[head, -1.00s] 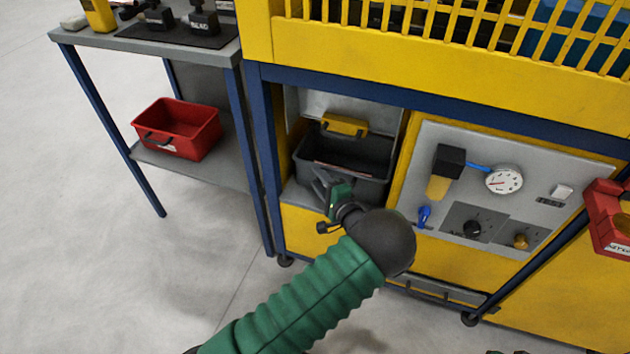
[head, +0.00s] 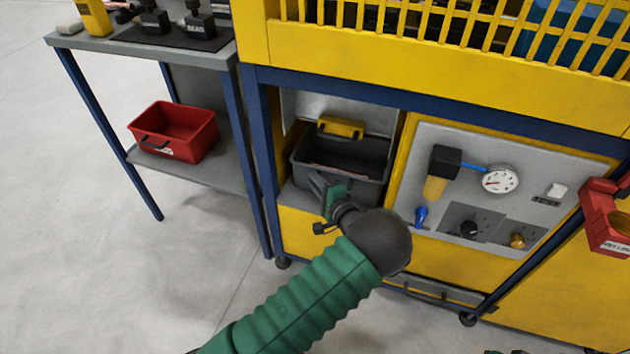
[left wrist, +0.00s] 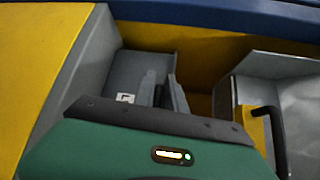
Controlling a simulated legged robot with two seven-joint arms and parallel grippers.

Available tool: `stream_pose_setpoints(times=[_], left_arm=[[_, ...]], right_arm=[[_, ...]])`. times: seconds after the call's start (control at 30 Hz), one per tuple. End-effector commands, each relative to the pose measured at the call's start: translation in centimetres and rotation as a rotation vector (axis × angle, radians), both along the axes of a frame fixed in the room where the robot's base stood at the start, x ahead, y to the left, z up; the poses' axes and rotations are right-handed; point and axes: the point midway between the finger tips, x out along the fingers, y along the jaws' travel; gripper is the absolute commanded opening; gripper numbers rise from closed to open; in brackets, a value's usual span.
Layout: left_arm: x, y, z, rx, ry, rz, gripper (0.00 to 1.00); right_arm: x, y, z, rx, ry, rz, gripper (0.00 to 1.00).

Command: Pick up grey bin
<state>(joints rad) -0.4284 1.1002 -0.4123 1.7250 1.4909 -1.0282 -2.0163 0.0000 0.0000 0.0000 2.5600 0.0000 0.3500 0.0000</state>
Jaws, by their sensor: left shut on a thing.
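The grey bin (head: 368,192) is a dark open-topped box. It sits in the left bay of the yellow workstation, on a light grey shelf. My left gripper (head: 318,185) is at the bin's near side, toward its left end. Its jaws are shut on the bin; the exact grip point is hard to make out. In the left wrist view the fingers (left wrist: 168,92) meet a grey wall with a small white label, which seems to be the bin (left wrist: 135,72). My right gripper is not in view.
A blue post (head: 262,150) bounds the bay's left, and a gauge panel (head: 460,215) is to the right. A red bin (head: 190,142) sits on the side table's lower shelf. Floor in front is clear.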

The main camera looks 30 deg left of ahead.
Motion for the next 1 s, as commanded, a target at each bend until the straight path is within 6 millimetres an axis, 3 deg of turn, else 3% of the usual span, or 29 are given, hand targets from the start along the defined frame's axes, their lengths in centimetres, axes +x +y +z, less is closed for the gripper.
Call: stream_pose_setpoints(times=[1.0], left_arm=[[-0.47,0.21,-0.63,-0.010,0.016,-0.005,0.00]], right_arm=[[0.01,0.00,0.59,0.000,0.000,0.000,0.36]])
